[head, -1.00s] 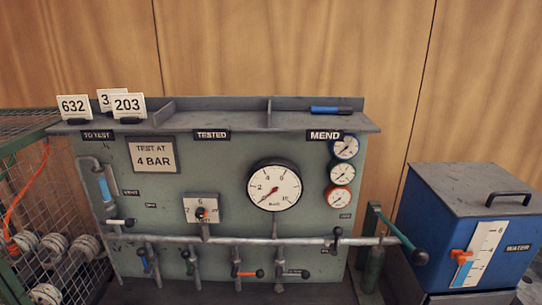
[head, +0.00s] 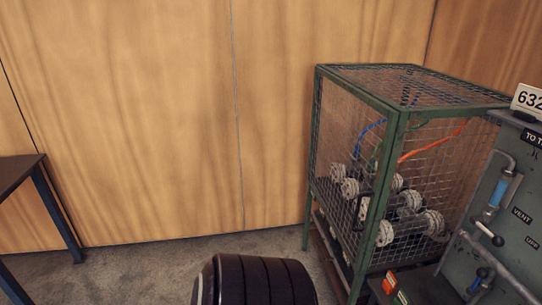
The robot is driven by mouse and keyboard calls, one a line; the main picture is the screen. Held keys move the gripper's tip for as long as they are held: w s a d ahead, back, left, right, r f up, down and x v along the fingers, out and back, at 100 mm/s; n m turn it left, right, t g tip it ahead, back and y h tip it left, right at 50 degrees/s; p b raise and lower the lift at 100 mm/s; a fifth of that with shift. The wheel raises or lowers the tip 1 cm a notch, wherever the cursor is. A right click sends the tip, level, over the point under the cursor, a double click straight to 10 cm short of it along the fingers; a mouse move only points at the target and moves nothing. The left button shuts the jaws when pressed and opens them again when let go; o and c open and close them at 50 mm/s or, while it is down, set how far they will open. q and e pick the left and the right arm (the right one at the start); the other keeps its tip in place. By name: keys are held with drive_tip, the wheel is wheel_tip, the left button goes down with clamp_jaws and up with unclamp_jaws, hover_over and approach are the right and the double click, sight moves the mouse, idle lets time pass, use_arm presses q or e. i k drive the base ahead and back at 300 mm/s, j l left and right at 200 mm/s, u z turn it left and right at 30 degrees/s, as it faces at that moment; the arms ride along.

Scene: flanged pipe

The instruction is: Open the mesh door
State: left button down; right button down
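A green-framed wire mesh cage (head: 398,112) stands right of centre in the head view. Its mesh side facing left, with a dark handle (head: 361,211) near the front corner post, looks like the mesh door (head: 335,150); it appears shut. Inside are several pale flanged pipe pieces (head: 405,203) and blue and orange hoses. A dark ribbed rounded part at the bottom centre looks like part of my arm. No gripper fingers show for either arm.
The grey-green test panel (head: 500,215) stands right of the cage, with a 632 card (head: 528,100) on top. A dark table (head: 22,172) is at the left edge. Carpet floor (head: 140,272) between table and cage is clear.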

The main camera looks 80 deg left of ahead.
sight(392, 114)
drive_tip(key=u, duration=2)
